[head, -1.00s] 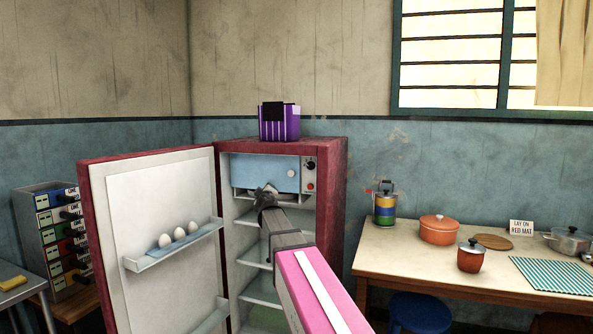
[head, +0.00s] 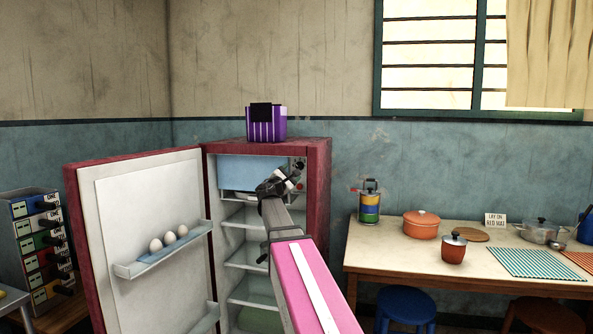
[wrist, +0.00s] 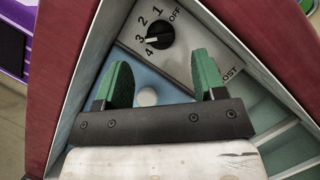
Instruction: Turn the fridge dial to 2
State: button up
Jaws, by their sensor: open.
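The fridge dial (wrist: 160,36) is a round black knob on a grey panel inside the fridge. It is ringed by the marks OFF, 1, 2, 3 and 4. Its white pointer faces left, close to the 3 or slightly toward the 4. My gripper (wrist: 163,76) is open and empty, its two green fingers spread below the dial in the wrist view and apart from it. In the head view my gripper (head: 288,180) is in front of the panel and partly covers the dial area.
The fridge door (head: 140,240) stands open to the left, with eggs on its shelf. A blue freezer flap (head: 248,172) is left of the panel. A purple box (head: 266,124) sits on top. A table (head: 400,262) with pots stands to the right.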

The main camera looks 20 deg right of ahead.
aim_at(298, 167)
jog(key=shift+x, duration=2.7)
jog(key=shift+c, duration=0.3)
jog(key=c, duration=0.9)
